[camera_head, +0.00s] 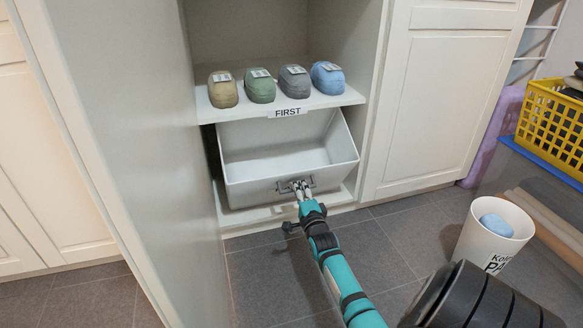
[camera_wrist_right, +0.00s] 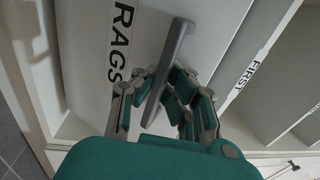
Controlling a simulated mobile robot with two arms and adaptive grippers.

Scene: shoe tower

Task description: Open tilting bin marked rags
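The white tilting bin (camera_head: 285,150) hangs tipped forward in the lower cabinet compartment, its top open and its inside bare. Its front carries the word RAGS (camera_wrist_right: 122,45) in the right wrist view, along with a grey bar handle (camera_wrist_right: 176,50). My right gripper (camera_head: 298,187) is at this handle, low on the bin's front. In the right wrist view its fingers (camera_wrist_right: 163,88) close around the bar from both sides. My left gripper is not in view.
A white bucket (camera_head: 480,245) with a blue item (camera_head: 496,225) stands on the floor at right. A yellow crate (camera_head: 550,125) is at far right. Grey tiles before the cabinet are mostly clear.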

